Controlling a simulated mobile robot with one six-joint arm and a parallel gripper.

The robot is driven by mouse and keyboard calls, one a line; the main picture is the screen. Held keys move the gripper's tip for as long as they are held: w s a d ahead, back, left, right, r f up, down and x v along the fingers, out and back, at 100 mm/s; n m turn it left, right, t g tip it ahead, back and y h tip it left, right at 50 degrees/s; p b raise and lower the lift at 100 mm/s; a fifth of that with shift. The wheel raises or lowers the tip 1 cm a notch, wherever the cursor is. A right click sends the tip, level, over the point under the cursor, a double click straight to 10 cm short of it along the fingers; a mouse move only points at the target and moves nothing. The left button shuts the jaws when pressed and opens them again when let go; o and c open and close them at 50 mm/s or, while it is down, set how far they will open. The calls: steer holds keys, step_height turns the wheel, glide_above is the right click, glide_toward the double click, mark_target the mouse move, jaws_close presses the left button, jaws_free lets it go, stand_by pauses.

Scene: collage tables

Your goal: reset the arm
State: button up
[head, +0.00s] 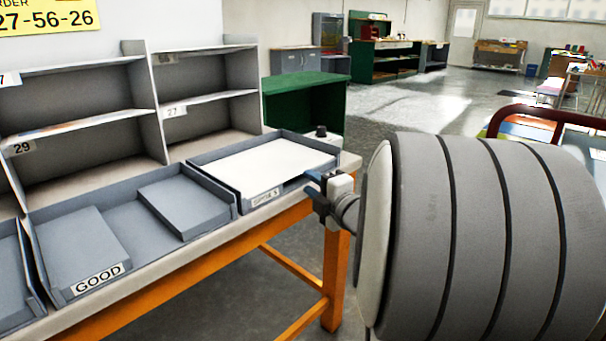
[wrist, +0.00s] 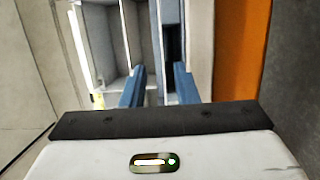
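My gripper (head: 313,186) is at the front right end of the workbench (head: 182,250), beside the tray (head: 242,205) that holds white sheets (head: 270,165). My arm's large grey links fill the right of the head view. In the wrist view my gripper (wrist: 160,82) shows two blue fingers standing apart with nothing between them. Whether the gripper touches the tray edge cannot be told.
A grey tray marked GOOD (head: 98,280) holds grey flat pieces. Grey shelves (head: 85,150) with number labels stand behind. A green cabinet (head: 305,112) stands past the bench. Open floor (head: 415,105) lies farther back. A dark red rail (head: 545,112) shows at right.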

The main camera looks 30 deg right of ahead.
steer(key=shift+s, duration=0.65)
steer(key=shift+d, duration=0.1)
steer(key=s+a+r+m+g+h+p, duration=0.25)
steer(key=r+m+g+h+p, duration=0.3)
steer(key=r+m+p, duration=1)
steer(key=s+a+r+m+g+y+p, duration=0.2)
steer(key=s+a+r+g+p, duration=0.2)
steer(key=s+a+p, duration=0.3)
steer(key=s+a+r+m+g+y+p, duration=0.1)
steer(key=s+a+r+g+p, duration=0.2)
steer(key=s+a+g+p, duration=0.3)
steer(key=s+a+p, duration=0.1)
steer(key=s+p, duration=0.2)
steer(key=p, duration=0.4)
steer(key=shift+s+a+r+m+y+p, duration=0.3)
steer(key=shift+r+m+y+p, duration=0.05)
